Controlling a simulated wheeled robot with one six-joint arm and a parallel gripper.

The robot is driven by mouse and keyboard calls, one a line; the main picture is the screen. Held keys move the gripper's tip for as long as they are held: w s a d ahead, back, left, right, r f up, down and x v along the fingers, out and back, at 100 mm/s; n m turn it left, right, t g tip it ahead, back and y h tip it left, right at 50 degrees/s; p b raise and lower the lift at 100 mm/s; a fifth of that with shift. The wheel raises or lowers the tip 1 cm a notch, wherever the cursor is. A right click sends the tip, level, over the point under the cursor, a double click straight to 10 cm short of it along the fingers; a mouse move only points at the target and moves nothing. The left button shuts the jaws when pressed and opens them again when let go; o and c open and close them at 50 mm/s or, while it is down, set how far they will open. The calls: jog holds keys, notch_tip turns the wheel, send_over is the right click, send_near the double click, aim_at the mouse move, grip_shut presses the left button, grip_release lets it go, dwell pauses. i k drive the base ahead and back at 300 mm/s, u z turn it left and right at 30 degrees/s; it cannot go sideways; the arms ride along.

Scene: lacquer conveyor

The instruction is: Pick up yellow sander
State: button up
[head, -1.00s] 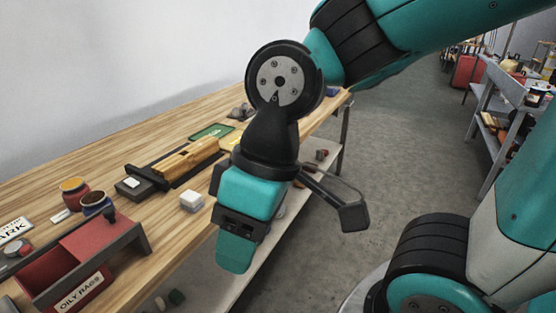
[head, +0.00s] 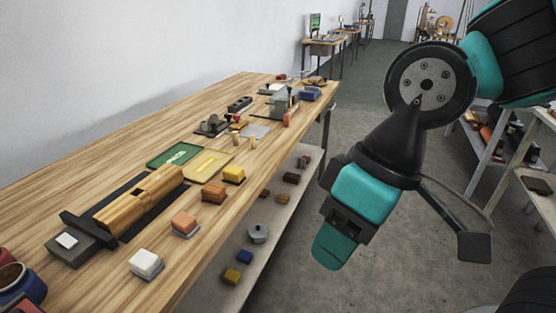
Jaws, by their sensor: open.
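The yellow sander (head: 233,174) is a small yellow block on a grey base. It sits on the wooden workbench (head: 290,112), near the front edge and beside a yellow stencil plate. It is in plain sight, with nothing on it. My gripper (head: 404,246) hangs over the aisle to the right of the bench, pointing down. Its fingers are spread wide and hold nothing. It is well apart from the yellow sander.
Brown (head: 214,192), orange (head: 184,222) and white (head: 146,263) blocks line the front edge. A wooden piece (head: 140,200) lies behind them. A green stencil plate (head: 174,154) is farther back. A lower shelf (head: 215,285) holds small items, including a yellow block (head: 244,256). The aisle floor is clear.

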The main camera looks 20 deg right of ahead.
aim_at(232, 175)
jog(key=z, duration=0.2)
jog(key=i, duration=1.1)
jog(key=u, duration=0.65)
